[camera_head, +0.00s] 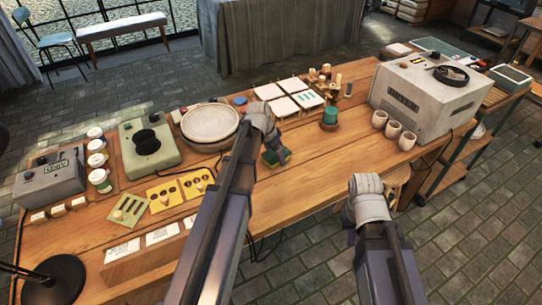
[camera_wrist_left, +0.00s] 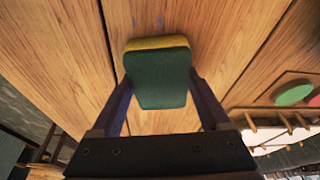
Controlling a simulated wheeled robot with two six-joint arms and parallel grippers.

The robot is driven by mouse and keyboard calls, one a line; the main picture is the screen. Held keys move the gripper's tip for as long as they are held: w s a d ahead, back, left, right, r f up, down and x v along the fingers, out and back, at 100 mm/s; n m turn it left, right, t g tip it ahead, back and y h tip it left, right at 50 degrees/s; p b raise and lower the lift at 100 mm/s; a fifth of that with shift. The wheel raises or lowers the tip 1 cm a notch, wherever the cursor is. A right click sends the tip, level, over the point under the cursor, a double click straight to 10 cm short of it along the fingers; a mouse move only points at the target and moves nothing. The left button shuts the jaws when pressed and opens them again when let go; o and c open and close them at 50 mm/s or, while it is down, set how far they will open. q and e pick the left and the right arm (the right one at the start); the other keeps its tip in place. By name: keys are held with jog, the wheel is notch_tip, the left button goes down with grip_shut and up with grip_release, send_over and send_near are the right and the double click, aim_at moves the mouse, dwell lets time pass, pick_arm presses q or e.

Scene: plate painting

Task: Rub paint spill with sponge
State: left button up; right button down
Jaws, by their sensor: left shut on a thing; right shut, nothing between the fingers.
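The sponge (camera_head: 277,157), dark green with a yellow layer, is gripped by my left gripper (camera_head: 273,143) over the middle of the wooden table. In the left wrist view the sponge (camera_wrist_left: 157,78) sits between the two fingers of the left gripper (camera_wrist_left: 158,88). Faint bluish marks (camera_wrist_left: 160,21) show on the wood just beyond the sponge, possibly the paint spill. Whether the sponge touches the wood is unclear. My right gripper (camera_head: 368,182) is shut and empty, off the table's front edge.
Left of the sponge stand a pale round plate (camera_head: 210,123) and a green device (camera_head: 150,147). Behind it lie white tiles (camera_head: 287,97). The wood in front is mostly clear.

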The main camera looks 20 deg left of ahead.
aim_at(265, 158)
pick_arm(q)
jog(key=shift+r, duration=0.1)
jog(key=shift+s+a+f, duration=0.2)
jog(key=shift+s+a, duration=1.05)
jog(key=shift+s, duration=0.25)
jog(key=shift+s+a+r, duration=0.1)
jog(key=shift+s+a, duration=1.15)
jog(key=shift+s, duration=0.2)
jog(key=shift+w, duration=0.1)
jog(key=shift+r+p, duration=0.45)
jog(key=shift+p, duration=0.05)
notch_tip(265, 158, up, 5)
jog(key=p, duration=0.5)
jog(key=shift+w+d, duration=0.1)
jog(key=shift+r, duration=0.1)
